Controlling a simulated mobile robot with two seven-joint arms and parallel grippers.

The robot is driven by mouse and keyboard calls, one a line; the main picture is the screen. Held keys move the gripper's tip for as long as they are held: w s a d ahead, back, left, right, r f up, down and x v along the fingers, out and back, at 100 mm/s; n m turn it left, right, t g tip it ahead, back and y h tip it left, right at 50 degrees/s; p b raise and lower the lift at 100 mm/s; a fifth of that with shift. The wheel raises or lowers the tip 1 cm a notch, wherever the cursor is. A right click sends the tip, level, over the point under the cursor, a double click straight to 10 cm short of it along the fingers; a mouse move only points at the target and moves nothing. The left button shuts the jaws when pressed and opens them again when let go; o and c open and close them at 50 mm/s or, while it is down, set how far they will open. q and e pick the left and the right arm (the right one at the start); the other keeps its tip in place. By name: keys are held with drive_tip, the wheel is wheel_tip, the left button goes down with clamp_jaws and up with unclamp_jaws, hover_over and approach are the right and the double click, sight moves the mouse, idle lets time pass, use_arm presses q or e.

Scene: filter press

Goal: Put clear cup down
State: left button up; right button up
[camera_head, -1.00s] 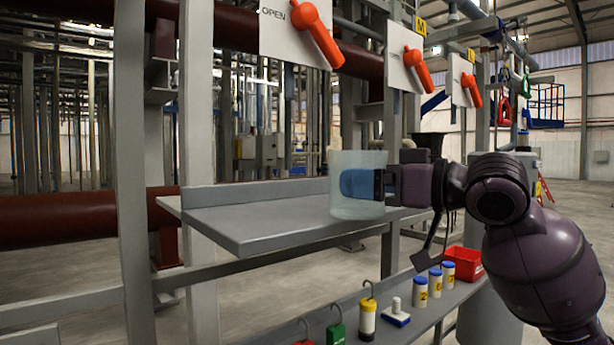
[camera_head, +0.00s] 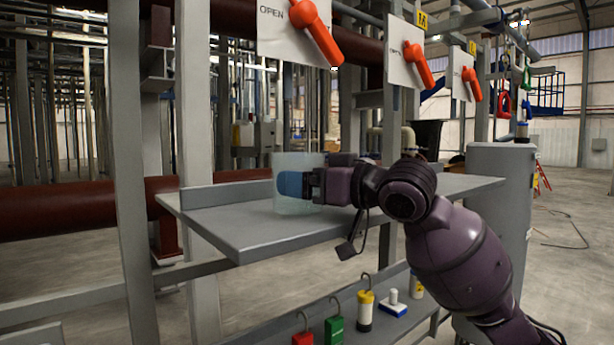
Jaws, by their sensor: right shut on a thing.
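The clear cup (camera_head: 297,204) is a see-through, pale greenish cylinder. It stands upright over the middle of the grey shelf (camera_head: 225,225). I cannot tell whether its base touches the shelf top or hovers just above it. My right gripper (camera_head: 292,185) comes in from the right and is shut on the cup; its blue fingertips show through the clear wall. My left gripper is not in view.
A lower shelf holds a red padlock (camera_head: 303,339), a green padlock (camera_head: 334,330), a yellow-banded one (camera_head: 365,311) and a blue-and-white item (camera_head: 393,306). Orange valve handles (camera_head: 317,34) hang above. The upper shelf is clear left of the cup.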

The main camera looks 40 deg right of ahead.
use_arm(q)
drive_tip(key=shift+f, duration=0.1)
use_arm(e)
drive_tip(key=shift+f, duration=0.15)
drive_tip(key=o, duration=0.7)
drive_tip(key=shift+c, duration=0.2)
drive_tip(key=shift+s, duration=0.1)
drive_tip(key=shift+s+d, duration=0.15)
drive_tip(key=shift+s, duration=0.2)
use_arm(q)
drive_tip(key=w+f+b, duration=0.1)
drive_tip(key=b, duration=0.2)
use_arm(e)
drive_tip(key=v, duration=1.1)
